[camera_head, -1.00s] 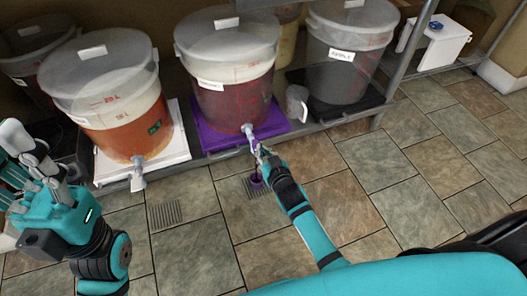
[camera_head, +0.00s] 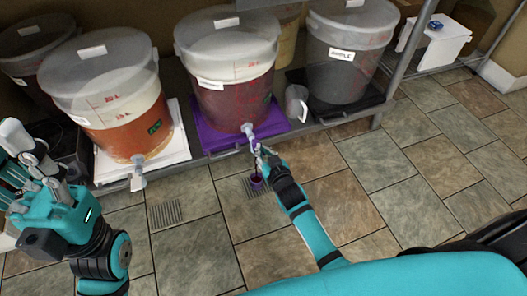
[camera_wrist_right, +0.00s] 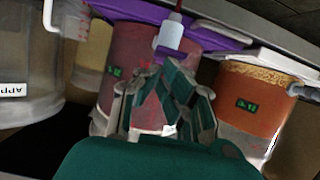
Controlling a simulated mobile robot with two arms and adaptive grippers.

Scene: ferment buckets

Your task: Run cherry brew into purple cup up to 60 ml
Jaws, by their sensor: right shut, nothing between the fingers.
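The cherry bucket (camera_head: 235,105), with dark red liquid and a white lid, stands in the middle on a purple board (camera_head: 212,138). Its white tap (camera_head: 249,131) sticks out in front, and shows in the right wrist view (camera_wrist_right: 171,36). A thin dark red streak lies at the tap's mouth there. The small purple cup (camera_head: 257,182) is below the tap, over a floor grate; its fill level is too small to read. My right gripper (camera_head: 262,152) is shut and empty close beside the tap; touching cannot be told. My left gripper (camera_head: 40,165) is empty at far left, fingers apart.
An orange bucket (camera_head: 118,125) on a white board stands left, with its own tap (camera_head: 138,165). A bucket labelled apple (camera_head: 338,85) stands right on a dark board. The tiled floor in front is mostly clear.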

